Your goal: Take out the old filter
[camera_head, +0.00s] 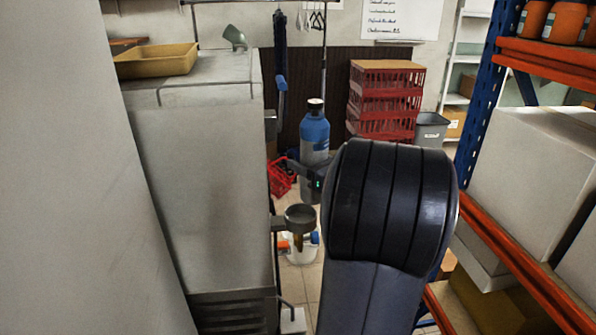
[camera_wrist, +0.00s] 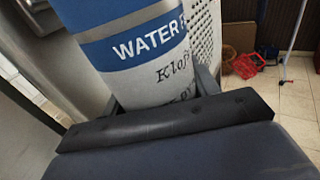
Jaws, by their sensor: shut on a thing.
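The filter is a blue and white cylinder with a dark cap (camera_head: 314,135), held about upright to the right of the tall grey machine (camera_head: 205,190). In the wrist view the filter (camera_wrist: 140,55) fills the upper middle, with "WATER F" and part of "Klof" readable; its top is out of frame. My gripper (camera_wrist: 160,98) is shut around its lower part, one finger on each side. In the head view my gripper (camera_head: 316,178) is partly hidden behind my dark arm link. A round metal cup (camera_head: 300,216) on the machine's side shows below the filter; I cannot tell whether they touch.
A white bucket (camera_head: 302,248) stands on the floor below the cup. Red crates (camera_head: 385,95), a grey bin (camera_head: 431,129) and a red basket (camera_head: 280,176) are farther back. A blue and orange rack (camera_head: 484,90) with boxes bounds the right side. A yellow tray (camera_head: 158,62) sits on the machine.

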